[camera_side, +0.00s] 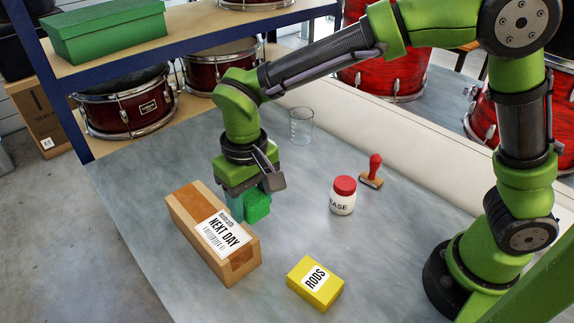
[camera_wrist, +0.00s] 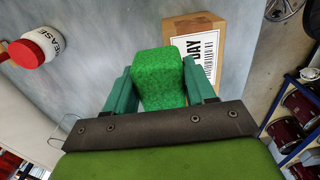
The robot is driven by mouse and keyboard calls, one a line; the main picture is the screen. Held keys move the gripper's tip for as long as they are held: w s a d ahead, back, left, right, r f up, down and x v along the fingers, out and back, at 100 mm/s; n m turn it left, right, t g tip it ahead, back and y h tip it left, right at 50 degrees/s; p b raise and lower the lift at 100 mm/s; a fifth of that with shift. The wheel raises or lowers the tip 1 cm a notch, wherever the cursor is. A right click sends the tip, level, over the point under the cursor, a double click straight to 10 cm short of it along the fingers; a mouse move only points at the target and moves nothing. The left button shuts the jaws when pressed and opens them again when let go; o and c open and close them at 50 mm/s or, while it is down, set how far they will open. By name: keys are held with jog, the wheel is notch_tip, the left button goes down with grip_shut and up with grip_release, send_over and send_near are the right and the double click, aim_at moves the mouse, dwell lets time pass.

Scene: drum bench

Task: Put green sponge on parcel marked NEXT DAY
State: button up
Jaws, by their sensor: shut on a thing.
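The green sponge (camera_side: 257,206) is held between the fingers of my gripper (camera_side: 244,203), which is shut on it. In the wrist view the sponge (camera_wrist: 160,78) sits between the two teal fingers of my gripper (camera_wrist: 155,92). The parcel marked NEXT DAY (camera_side: 190,217) is a brown box with a white label, lying on the grey bench just left of and nearer than the gripper. In the wrist view the parcel (camera_wrist: 190,22) is partly hidden behind the sponge and the right finger. The gap under the sponge is hard to judge.
A yellow RODS box (camera_side: 328,297), a white jar with a red lid (camera_side: 343,204), a red-handled stamp (camera_side: 372,178) and a clear beaker (camera_side: 301,126) stand on the bench (camera_side: 270,265). A shelf with a green box (camera_side: 105,32) and drums (camera_side: 128,105) is behind.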

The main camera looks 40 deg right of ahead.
send_over(210, 220)
jog(key=shift+s+d+f, duration=0.1)
jog(key=shift+d+f, duration=0.05)
jog(key=shift+f, duration=2.05)
jog(key=o, duration=1)
jog(key=shift+f, duration=0.15)
